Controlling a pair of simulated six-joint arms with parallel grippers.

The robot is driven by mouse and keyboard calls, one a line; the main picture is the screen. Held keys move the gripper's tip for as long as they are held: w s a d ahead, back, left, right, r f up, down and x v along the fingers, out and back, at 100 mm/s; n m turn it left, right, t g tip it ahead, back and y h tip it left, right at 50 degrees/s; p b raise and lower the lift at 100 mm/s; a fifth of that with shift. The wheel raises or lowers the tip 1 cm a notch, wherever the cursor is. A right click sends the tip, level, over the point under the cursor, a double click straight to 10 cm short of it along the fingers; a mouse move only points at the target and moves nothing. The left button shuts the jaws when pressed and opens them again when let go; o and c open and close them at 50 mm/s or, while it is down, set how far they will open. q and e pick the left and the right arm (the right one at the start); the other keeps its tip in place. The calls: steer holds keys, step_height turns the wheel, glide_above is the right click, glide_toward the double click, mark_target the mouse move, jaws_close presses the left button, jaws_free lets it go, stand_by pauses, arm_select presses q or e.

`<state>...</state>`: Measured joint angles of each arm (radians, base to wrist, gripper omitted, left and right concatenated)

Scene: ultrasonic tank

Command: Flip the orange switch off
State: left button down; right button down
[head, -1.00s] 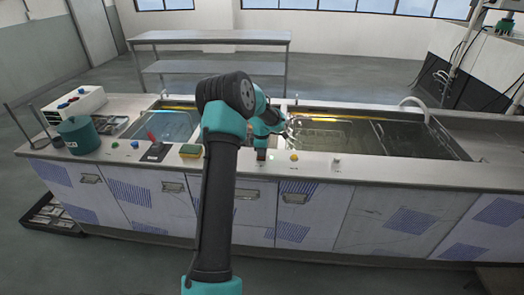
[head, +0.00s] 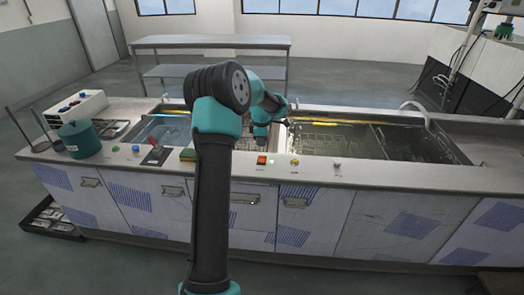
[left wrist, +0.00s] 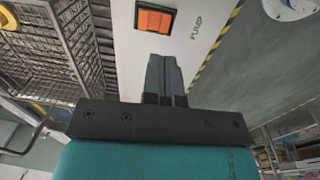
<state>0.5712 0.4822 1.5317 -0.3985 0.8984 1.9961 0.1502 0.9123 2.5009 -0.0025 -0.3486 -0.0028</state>
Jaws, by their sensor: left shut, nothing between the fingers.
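The orange switch (head: 261,160) is a small square rocker on the front ledge of the steel tank counter, and it looks lit in the head view. My left gripper (left wrist: 164,62) is shut and empty, apart from the switch. My right gripper is not in view.
A yellow button (head: 295,162) and a grey knob (head: 337,166) lie right of the switch. A sponge (head: 188,154) and a red-handled item (head: 154,152) lie left. The open tank (head: 325,139) holds wire baskets. A teal pot (head: 80,139) stands at the left.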

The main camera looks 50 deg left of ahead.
arm_select(q)
step_height(320, 180, up, 6)
glide_above(261, 157)
steer(key=s+d, duration=0.2)
steer(key=d, duration=0.1)
steer(key=shift+w+a+f, duration=0.1)
steer(key=shift+a, duration=0.05)
steer(key=shift+w+a, duration=0.35)
steer(key=shift+a, duration=0.3)
steer(key=f, duration=0.9)
steer(key=w+a+f, duration=0.1)
steer(key=f, duration=0.3)
steer(key=shift+w+a+f, duration=0.1)
steer(key=shift+f, duration=0.3)
